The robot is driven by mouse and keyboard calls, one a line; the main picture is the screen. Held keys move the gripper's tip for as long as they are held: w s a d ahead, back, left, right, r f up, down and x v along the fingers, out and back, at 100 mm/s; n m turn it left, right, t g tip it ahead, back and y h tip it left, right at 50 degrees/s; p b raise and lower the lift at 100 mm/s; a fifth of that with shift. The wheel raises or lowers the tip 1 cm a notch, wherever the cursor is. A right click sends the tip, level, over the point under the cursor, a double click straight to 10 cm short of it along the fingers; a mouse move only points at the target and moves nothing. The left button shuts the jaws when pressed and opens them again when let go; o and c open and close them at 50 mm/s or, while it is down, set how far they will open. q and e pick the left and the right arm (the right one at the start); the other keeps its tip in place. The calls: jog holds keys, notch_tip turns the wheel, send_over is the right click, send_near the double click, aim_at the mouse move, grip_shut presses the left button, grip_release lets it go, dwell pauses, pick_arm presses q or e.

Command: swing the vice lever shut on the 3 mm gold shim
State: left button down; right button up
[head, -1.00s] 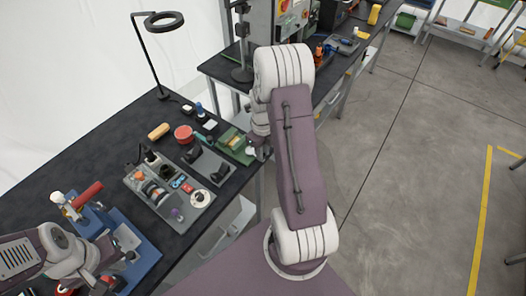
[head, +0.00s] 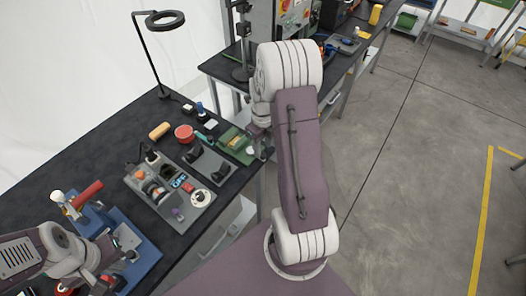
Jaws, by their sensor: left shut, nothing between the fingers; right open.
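A blue fixture (head: 143,262), which looks like the vice, stands at the near left of the bench. A lever with a red grip (head: 88,194) sticks up at its back, beside a white knob (head: 57,196). My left gripper (head: 112,280) is shut and empty, low over the front of the blue fixture; its fingertips are hard to make out. My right gripper (head: 256,151) is open at the bench's right edge, beside a green block with a yellowish top (head: 236,143), partly hidden by my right arm. I cannot make out the gold shim.
A grey tray of small parts (head: 160,205) lies mid-bench, with a dark stand (head: 210,164) behind it. A red round tub (head: 184,133) and a tan cylinder (head: 159,131) stand farther back. A ring lamp (head: 165,20) rises at the back. The floor at right is clear.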

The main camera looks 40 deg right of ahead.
aim_at(263, 155)
notch_tip(263, 155, up, 6)
jog(key=shift+f, duration=0.2)
jog(key=shift+a, duration=0.1)
jog(key=s+a+r+n, duration=0.2)
jog(key=a+n, duration=0.4)
jog(key=a, duration=0.6)
jog(key=s+a+f+n, duration=0.1)
jog(key=s+n, duration=0.1)
jog(key=n, duration=0.7)
jog(key=s+a+f+n, duration=0.1)
jog(key=s+a+n, duration=0.1)
jog(key=n, duration=0.7)
jog(key=s+a+f+n+t, duration=0.1)
jog(key=s+n, duration=0.3)
jog(key=n, duration=0.5)
jog(key=shift+a+f+n, duration=0.25)
jog(key=shift+n, duration=0.15)
